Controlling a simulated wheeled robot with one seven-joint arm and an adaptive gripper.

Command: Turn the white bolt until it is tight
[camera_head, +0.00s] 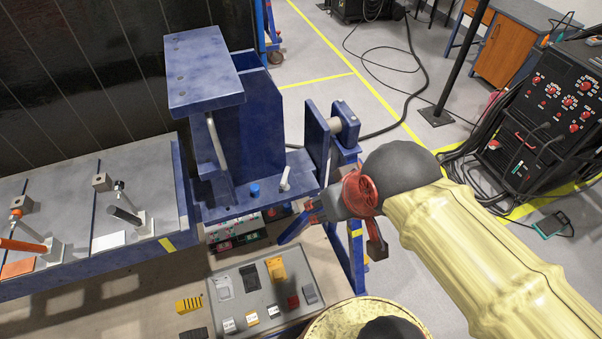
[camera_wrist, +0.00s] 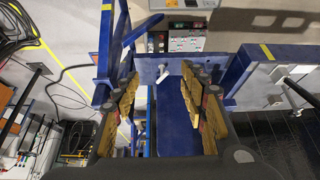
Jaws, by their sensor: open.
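The white bolt (camera_head: 285,178) stands on the blue base plate (camera_head: 222,212) of the jig, with its top bent or tilted. In the wrist view the white bolt (camera_wrist: 163,74) shows between my fingers, beyond their tips. My gripper (camera_head: 306,214) is in front of the jig, to the right of and nearer than the bolt. In the wrist view my gripper (camera_wrist: 160,80) has its two yellow-padded fingers wide apart with nothing held. I cannot tell the exact gap between fingertips and bolt.
A blue knob (camera_head: 254,190) sits left of the bolt. A tall blue column (camera_head: 203,75) rises behind it, and a blue upright with a grey roller (camera_head: 345,122) stands to the right. A blue bench with clamps (camera_head: 140,245) extends left.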

